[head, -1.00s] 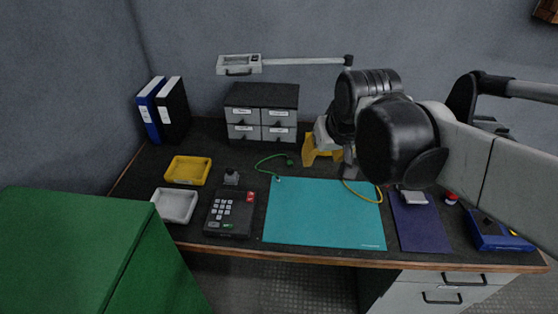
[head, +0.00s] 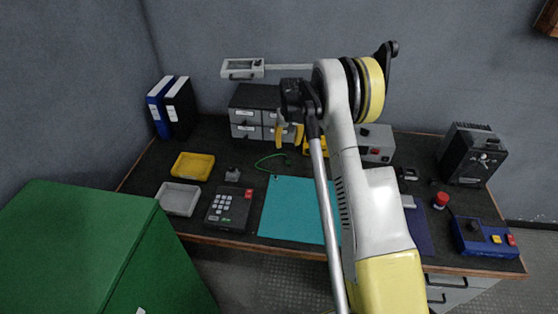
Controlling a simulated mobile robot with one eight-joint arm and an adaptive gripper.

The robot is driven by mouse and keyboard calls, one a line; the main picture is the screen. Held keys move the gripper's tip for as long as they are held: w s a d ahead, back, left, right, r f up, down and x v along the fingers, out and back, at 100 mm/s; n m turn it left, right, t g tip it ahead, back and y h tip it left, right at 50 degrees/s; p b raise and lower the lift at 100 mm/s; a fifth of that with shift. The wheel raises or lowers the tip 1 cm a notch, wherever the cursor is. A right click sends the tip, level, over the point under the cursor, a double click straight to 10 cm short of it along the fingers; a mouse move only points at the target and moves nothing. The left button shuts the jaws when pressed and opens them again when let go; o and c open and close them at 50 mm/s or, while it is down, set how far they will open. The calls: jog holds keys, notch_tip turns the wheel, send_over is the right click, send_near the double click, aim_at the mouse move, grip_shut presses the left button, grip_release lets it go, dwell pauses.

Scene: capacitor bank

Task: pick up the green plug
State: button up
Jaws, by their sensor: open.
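The green plug (head: 287,161) is small, at the far end of a thin green cable that curves on the dark bench behind the teal mat (head: 290,205). Its exact outline is too small to make out. My gripper (head: 288,139) points down with its yellow fingers apart, just above and behind the plug in the picture, in front of the grey drawer unit. Nothing shows between the fingers. How high they are above the bench I cannot tell. My arm covers the right part of the mat.
A grey drawer unit (head: 247,112) stands behind, with a yellow holder (head: 316,147) to the right. A yellow tray (head: 193,166), a white tray (head: 179,199) and a keypad (head: 229,207) lie left. A red button (head: 440,200) and blue box (head: 483,238) are at right.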

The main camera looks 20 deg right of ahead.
jog(key=b, duration=0.2)
send_over(288, 160)
jog(key=f, duration=0.6)
jog(key=shift+s+a+f, duration=0.3)
jog(key=shift+a, duration=0.1)
jog(key=f, duration=0.1)
jog(key=f+b, duration=0.1)
jog(key=f, duration=0.1)
jog(key=f+b, duration=0.1)
jog(key=f, duration=0.1)
jog(key=shift+w+d, duration=0.25)
jog(key=shift+d, duration=0.05)
jog(key=shift+r, duration=0.1)
jog(key=c, duration=0.9)
